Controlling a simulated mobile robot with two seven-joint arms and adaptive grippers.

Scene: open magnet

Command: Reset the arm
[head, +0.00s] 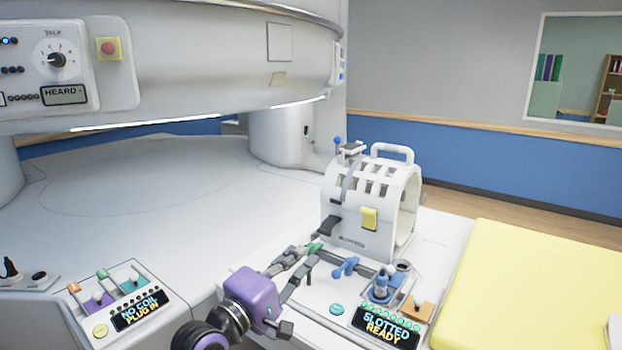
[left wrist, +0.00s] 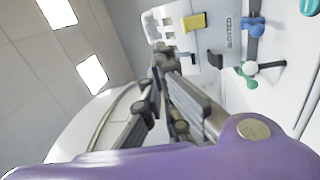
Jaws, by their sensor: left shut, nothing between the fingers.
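My left gripper (head: 310,252), with its purple body, reaches in from the bottom of the head view over the white bed end. Its fingers are shut with nothing between them. The fingertips appear close to the front base of the white slotted coil (head: 340,236); touching or apart, I cannot tell. In the left wrist view the closed fingers (left wrist: 160,58) point toward the coil (left wrist: 222,24) with its yellow tab (left wrist: 193,21). My right gripper is not in view.
A blue plug (head: 381,287) stands by the "SLOTTED READY" display (head: 386,328). A blue handle (head: 346,267) lies near my fingers. A "NO COIL PLUG IN" panel (head: 140,310) is at left. The yellow pad (head: 540,285) is at right. The broad white surface (head: 150,190) behind is clear.

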